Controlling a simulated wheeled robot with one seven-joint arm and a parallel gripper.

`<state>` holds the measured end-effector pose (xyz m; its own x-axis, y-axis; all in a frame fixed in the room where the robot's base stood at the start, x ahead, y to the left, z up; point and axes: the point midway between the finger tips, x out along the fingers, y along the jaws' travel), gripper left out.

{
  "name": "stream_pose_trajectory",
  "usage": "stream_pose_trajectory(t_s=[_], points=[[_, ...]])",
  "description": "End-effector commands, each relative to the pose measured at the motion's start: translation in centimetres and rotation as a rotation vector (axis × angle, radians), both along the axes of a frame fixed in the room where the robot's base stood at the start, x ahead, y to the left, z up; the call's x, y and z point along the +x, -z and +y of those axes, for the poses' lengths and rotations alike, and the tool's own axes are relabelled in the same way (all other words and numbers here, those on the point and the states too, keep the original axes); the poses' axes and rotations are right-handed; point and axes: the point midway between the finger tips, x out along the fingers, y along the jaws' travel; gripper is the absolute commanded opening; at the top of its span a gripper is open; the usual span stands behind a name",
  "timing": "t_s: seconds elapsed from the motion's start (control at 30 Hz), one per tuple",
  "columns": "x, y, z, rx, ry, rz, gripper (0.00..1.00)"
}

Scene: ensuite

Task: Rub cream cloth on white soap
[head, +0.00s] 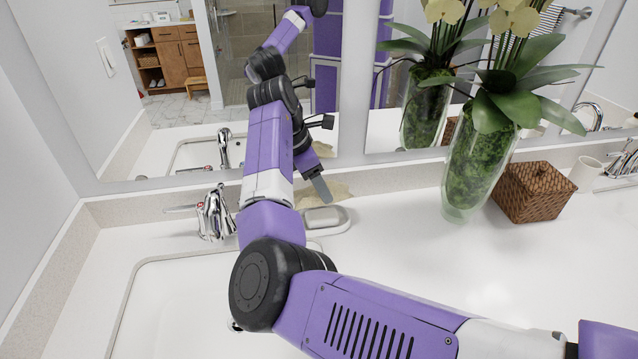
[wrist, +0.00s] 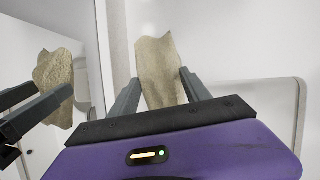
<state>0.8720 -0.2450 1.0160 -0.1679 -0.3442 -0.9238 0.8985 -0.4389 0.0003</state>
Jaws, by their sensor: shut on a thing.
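My gripper (head: 320,188) is at the back of the counter by the mirror, largely hidden behind my own arm in the head view. It is shut on the cream cloth (head: 338,190), which shows beside the fingers. In the wrist view the cloth (wrist: 157,65) sticks out between the two dark fingers (wrist: 160,92). A white rounded piece (head: 328,221) with a grey edge lies on the counter just in front of the cloth. It may be the white soap or its dish; I cannot tell which. Whether the cloth touches it is unclear.
A mirror (head: 400,90) stands close behind the gripper. A chrome faucet (head: 214,214) and sink (head: 165,300) are at left. A glass vase with a plant (head: 480,165) and a wicker box (head: 533,192) stand at right. The counter (head: 420,260) between is clear.

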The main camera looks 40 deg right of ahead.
Motion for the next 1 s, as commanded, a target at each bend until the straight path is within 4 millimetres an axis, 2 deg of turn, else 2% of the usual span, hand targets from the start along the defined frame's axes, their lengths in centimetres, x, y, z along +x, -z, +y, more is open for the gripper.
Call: stream_pose_trajectory(t_s=[0.03,0.5,1.0], points=[[0.0,1.0,0.0,0.000,0.000,-0.001,0.23],[0.0,4.2,0.0,0.000,0.000,-0.001,0.23],[0.0,4.9,0.0,-0.001,0.001,-0.001,0.23]])
